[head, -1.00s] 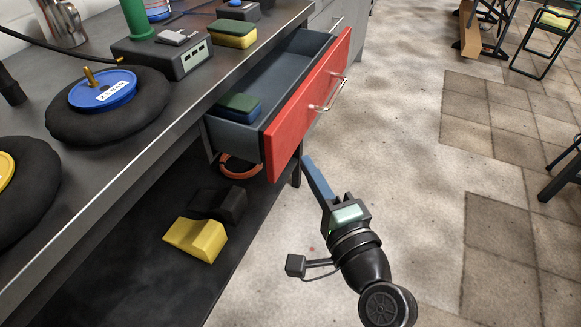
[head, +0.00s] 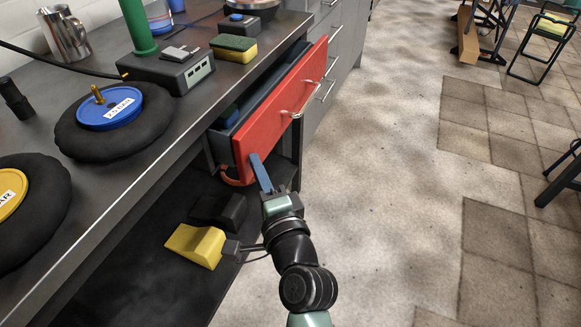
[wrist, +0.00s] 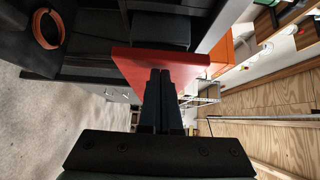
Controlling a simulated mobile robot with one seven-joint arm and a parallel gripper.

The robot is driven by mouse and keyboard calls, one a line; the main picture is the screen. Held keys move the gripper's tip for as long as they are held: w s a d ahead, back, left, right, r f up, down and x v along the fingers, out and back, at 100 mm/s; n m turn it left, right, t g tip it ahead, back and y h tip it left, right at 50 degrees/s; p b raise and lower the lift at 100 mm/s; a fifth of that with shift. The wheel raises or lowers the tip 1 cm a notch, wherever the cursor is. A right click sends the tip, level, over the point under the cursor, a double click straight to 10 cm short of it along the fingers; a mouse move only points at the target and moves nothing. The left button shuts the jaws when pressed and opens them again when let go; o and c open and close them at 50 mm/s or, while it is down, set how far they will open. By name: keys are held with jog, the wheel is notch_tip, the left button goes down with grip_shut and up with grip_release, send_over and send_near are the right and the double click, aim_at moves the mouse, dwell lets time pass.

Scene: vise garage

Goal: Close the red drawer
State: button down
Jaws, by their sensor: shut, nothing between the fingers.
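The red drawer (head: 281,106) under the workbench is partly open, with a narrow strip of its grey inside showing behind the red front. It has a silver bar handle (head: 304,100). My gripper (head: 255,161) is shut and empty, its blue fingers together at the lower near part of the red front. In the wrist view the shut fingertips (wrist: 160,75) overlap the red drawer front (wrist: 135,66) and look to be against it. Most of what lies inside the drawer is hidden.
The workbench top (head: 150,150) holds round black pads, a grey box (head: 172,70) and a sponge (head: 233,47). A yellow block (head: 196,244) and a black block (head: 219,210) lie on the lower shelf beside my arm.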

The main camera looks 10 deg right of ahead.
aim_at(222, 148)
jog(key=w+a, duration=0.1)
jog(key=w+a+p, duration=0.1)
jog(key=a, duration=0.1)
jog(key=w+a+p, duration=0.1)
jog(key=a, duration=0.1)
jog(key=shift+w+r, duration=0.1)
jog(key=shift+r, duration=0.1)
jog(key=shift+w+a+f, duration=0.1)
jog(key=shift+w+a, duration=0.05)
jog(key=shift+a, duration=0.2)
